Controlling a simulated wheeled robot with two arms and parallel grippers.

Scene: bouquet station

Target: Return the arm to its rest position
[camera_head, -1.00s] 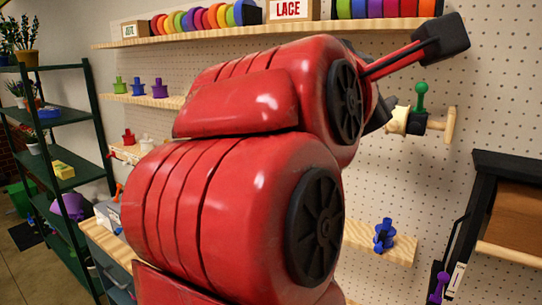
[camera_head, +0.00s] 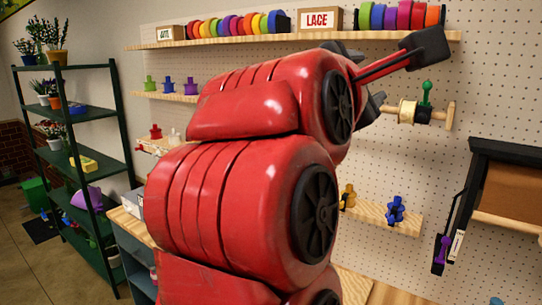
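A large red arm of mine with black round joint caps rises from the bottom and fills the middle of the view. It is most likely my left arm. At its top, a red bar ends in a dark block (camera_head: 425,46) that reaches to the upper right. Dark pieces also show behind the upper joint. The arm hides most of its own far end, so I cannot tell whether its gripper is open, shut or holding something. No second arm shows.
A pegboard wall carries a top shelf (camera_head: 300,41) with coloured ribbon rolls and a LACE sign (camera_head: 319,20). A spool (camera_head: 408,112) with a green peg sits right of the arm. Blue (camera_head: 396,210) and yellow (camera_head: 347,196) pieces stand on a lower shelf. A dark plant rack (camera_head: 100,170) stands left.

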